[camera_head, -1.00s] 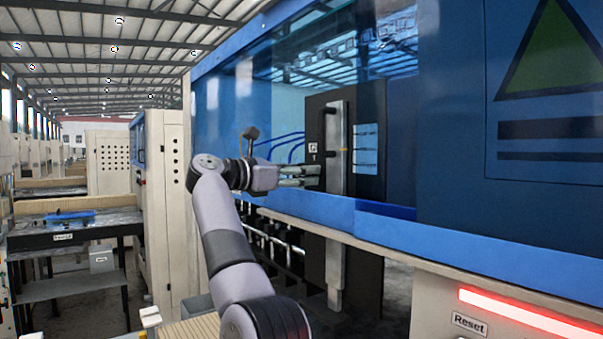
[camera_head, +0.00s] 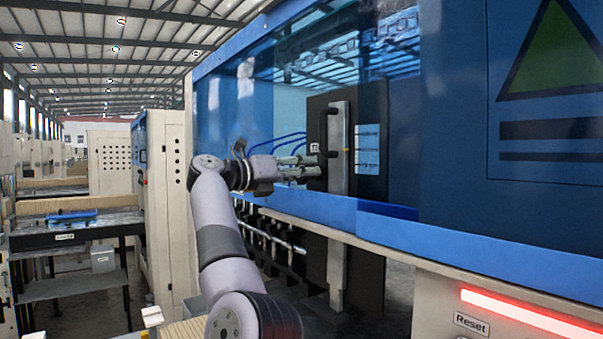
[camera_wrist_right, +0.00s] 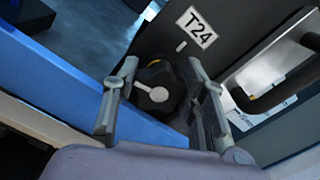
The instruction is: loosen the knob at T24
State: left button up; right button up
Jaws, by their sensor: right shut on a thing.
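The T24 knob (camera_wrist_right: 153,88) is a black round knob with a pale pointer mark, on a dark panel (camera_wrist_right: 237,30) under a white T24 label (camera_wrist_right: 197,27) in the right wrist view. My right gripper (camera_wrist_right: 168,84) is shut on the knob, one finger on each side of it. In the head view my right gripper (camera_head: 312,166) reaches to the dark panel's left part and hides the knob. My left gripper is not in view.
A vertical metal bar with a black handle (camera_head: 333,128) stands just right of my gripper. A blue ledge (camera_head: 300,208) runs below it. A machine front with a Reset label (camera_head: 471,323) is at lower right.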

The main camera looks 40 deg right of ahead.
jog(key=shift+n, duration=1.1)
jog(key=o, duration=1.2)
jog(key=shift+d, duration=0.15)
